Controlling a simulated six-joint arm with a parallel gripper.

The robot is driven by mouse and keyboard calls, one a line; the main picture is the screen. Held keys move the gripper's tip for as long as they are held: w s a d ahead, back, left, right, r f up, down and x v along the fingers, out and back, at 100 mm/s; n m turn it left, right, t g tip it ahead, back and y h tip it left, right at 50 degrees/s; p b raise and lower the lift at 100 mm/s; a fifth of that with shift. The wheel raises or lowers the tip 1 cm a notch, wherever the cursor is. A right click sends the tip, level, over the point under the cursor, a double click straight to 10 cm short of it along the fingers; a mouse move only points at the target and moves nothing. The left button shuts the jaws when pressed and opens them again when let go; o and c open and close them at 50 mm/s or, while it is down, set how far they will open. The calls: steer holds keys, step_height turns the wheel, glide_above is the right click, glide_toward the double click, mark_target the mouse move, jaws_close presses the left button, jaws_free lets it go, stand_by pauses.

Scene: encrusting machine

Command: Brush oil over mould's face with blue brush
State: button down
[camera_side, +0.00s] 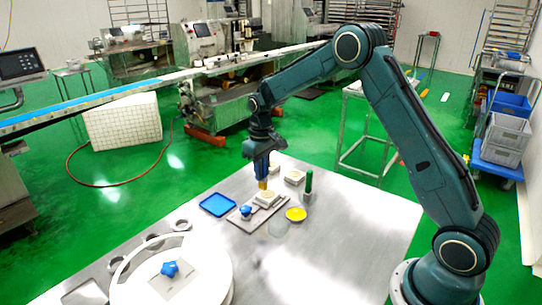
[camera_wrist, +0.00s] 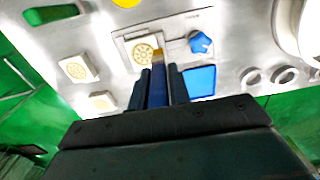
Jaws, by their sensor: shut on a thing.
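My gripper (camera_side: 262,160) is shut on the blue brush (camera_side: 262,172), which points down with its tan bristles low. In the wrist view the brush (camera_wrist: 157,88) stands between the fingers (camera_wrist: 158,82). Its bristle tip shows at the edge of the cream mould (camera_wrist: 143,48), whose face is round and patterned. The mould (camera_side: 266,197) sits on a grey board (camera_side: 240,221) directly below the brush. I cannot tell whether the bristles touch it. A yellow dish (camera_side: 296,214) stands to the right of the board; any oil in it cannot be made out.
A blue star-shaped piece (camera_side: 246,211) is on the board, left of the mould. A blue tray (camera_side: 217,205) lies further left. Two more cream moulds (camera_wrist: 78,68) (camera_wrist: 101,102) and a green upright object (camera_side: 309,181) stand nearby. A white round stand (camera_side: 205,283) occupies the front left.

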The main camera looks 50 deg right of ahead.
mark_target(260, 187)
step_height(260, 187, down, 3)
steer(key=shift+f, duration=0.15)
steer(key=shift+d+f, duration=0.45)
steer(key=shift+f, duration=0.25)
steer(key=shift+d, duration=3)
steer(key=shift+w, duration=0.4)
steer(key=shift+a, duration=3.45)
steer(key=shift+w, duration=0.35)
steer(key=shift+w+d, duration=0.15)
steer(key=shift+d, duration=3.15)
steer(key=shift+d+r, duration=0.15)
steer(key=shift+r, duration=0.05)
step_height(260, 187, up, 8)
